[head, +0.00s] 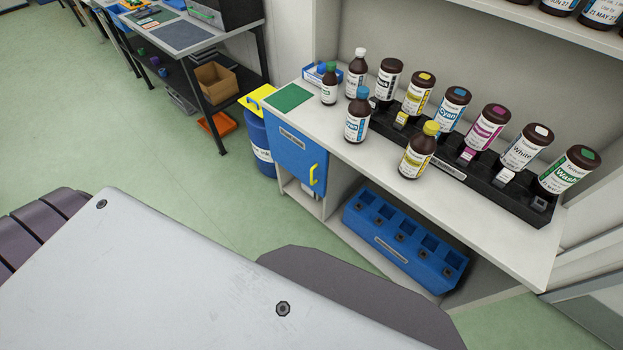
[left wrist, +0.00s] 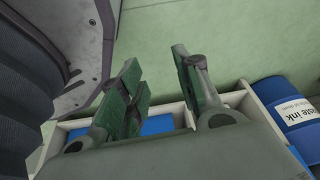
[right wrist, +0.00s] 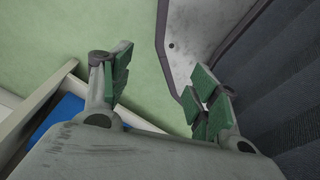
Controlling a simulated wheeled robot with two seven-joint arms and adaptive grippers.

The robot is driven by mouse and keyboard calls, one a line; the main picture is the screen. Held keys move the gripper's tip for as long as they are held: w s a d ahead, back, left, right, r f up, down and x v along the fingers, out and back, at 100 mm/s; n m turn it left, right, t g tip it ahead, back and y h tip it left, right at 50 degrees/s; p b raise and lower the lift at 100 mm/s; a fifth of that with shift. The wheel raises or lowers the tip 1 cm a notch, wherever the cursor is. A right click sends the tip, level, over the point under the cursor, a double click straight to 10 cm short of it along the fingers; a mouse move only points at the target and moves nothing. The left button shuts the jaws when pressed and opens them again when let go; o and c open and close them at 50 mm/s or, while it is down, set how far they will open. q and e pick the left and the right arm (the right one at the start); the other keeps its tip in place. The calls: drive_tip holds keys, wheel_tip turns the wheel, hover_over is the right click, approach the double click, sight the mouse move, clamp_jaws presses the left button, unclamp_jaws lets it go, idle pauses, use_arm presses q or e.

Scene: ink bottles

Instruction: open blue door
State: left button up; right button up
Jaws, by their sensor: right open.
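The blue door (head: 292,150) is on the left end of the white bench in the head view. It looks closed, with a label near its top and a yellow handle (head: 313,175) at its right side. Neither gripper shows in the head view. My left gripper (left wrist: 156,62) is open and empty in the left wrist view, its green-padded fingers apart. My right gripper (right wrist: 158,63) is open and empty in the right wrist view. The door's handle is not visible in either wrist view.
A blue waste-ink barrel (head: 257,145) with a yellow top stands left of the door. A blue rack (head: 385,246) sits under the bench (head: 345,150). Several bottles stand on the bench, some in a black rack (head: 480,172). Green floor (head: 100,130) is open at left.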

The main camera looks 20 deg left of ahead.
use_arm(q)
drive_tip(key=w+a+r+t+b, duration=0.25)
drive_tip(key=w+b, duration=0.45)
drive_tip(key=w, duration=0.5)
drive_tip(key=w+a+r+t+b, duration=0.2)
drive_tip(key=w+r+t+b, duration=0.3)
drive_tip(key=w, duration=0.6)
use_arm(e)
drive_tip(key=w+a+r+t+b, duration=0.1)
drive_tip(key=w+a+r, duration=0.15)
drive_tip(key=w, duration=0.45)
drive_tip(key=w+a+r, duration=0.1)
drive_tip(key=w+a, duration=0.2)
drive_tip(key=w, duration=0.3)
use_arm(q)
drive_tip(key=w+r+t+h+b, duration=0.1)
drive_tip(key=w+r+t+b, duration=0.2)
drive_tip(key=w+r+b, duration=0.2)
drive_tip(key=w+d+r+t+h+b, duration=0.1)
drive_tip(key=w+r+t+b, duration=0.2)
drive_tip(key=w+r+b, duration=0.3)
drive_tip(key=shift+r+b, duration=1.35)
drive_tip(key=shift+r, duration=1.55)
use_arm(e)
drive_tip(key=w+a+r+t+y, duration=0.1)
drive_tip(key=w+a+r+y, duration=0.1)
drive_tip(key=r, duration=1.1)
drive_tip(key=shift+w+a+r, duration=0.15)
drive_tip(key=shift+w+a, duration=0.1)
drive_tip(key=shift+w, duration=0.4)
